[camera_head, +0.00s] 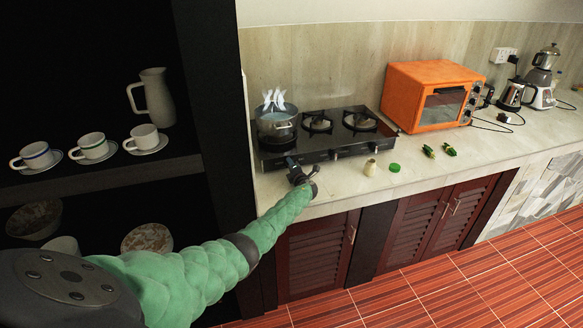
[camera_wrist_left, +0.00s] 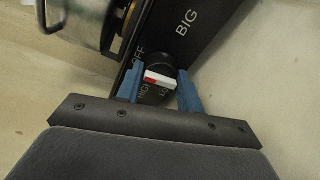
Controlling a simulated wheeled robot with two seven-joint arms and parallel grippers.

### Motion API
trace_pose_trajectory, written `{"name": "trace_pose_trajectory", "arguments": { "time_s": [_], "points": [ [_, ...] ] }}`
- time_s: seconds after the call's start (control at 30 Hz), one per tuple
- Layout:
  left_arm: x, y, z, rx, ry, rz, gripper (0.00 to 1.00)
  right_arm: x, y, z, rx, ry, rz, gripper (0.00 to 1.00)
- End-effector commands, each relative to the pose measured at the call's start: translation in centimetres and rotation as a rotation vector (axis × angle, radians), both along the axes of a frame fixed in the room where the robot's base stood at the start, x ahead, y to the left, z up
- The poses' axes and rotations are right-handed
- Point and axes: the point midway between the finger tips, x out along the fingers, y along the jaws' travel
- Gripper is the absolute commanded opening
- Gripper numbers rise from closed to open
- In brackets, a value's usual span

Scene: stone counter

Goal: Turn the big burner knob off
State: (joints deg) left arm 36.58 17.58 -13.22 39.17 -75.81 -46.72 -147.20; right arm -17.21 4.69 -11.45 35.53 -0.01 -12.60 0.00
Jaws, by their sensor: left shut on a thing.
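The black stove (camera_head: 322,138) sits on the counter with several burners along its top. In the left wrist view the big burner knob (camera_wrist_left: 158,78) is a dark dial with a white and red pointer, on the stove front (camera_wrist_left: 186,42) marked BIG, OFF and HIGH. My left gripper (camera_wrist_left: 160,92) has its two blue fingers on either side of this knob and is shut on it. In the head view my left gripper (camera_head: 292,162) is at the stove's front left, and hides the knob there. My right gripper is not in view.
A steaming pot (camera_head: 277,126) stands on the left burner, just behind my gripper. An orange oven (camera_head: 430,95) stands further right. A dark cabinet (camera_head: 215,120) rises at left.

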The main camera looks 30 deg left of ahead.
Motion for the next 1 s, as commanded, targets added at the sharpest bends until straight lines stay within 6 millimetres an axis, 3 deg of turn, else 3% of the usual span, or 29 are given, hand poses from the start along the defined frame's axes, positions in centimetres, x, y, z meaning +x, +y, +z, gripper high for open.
{"name": "trace_pose_trajectory", "arguments": {
  "time_s": [0.77,0.8,0.9,1.0],
  "points": [
    [0.08,0.11,0.20,0.067,0.076,0.000,0.14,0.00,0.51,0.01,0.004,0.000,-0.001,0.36],
    [0.08,0.11,0.21,0.067,0.076,0.000,0.43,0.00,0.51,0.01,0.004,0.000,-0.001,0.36],
    [0.07,0.09,0.19,0.067,0.076,0.000,0.57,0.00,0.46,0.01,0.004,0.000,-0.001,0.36],
    [0.08,0.08,0.20,0.067,0.075,0.000,0.57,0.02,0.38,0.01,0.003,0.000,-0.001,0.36]
  ]
}}
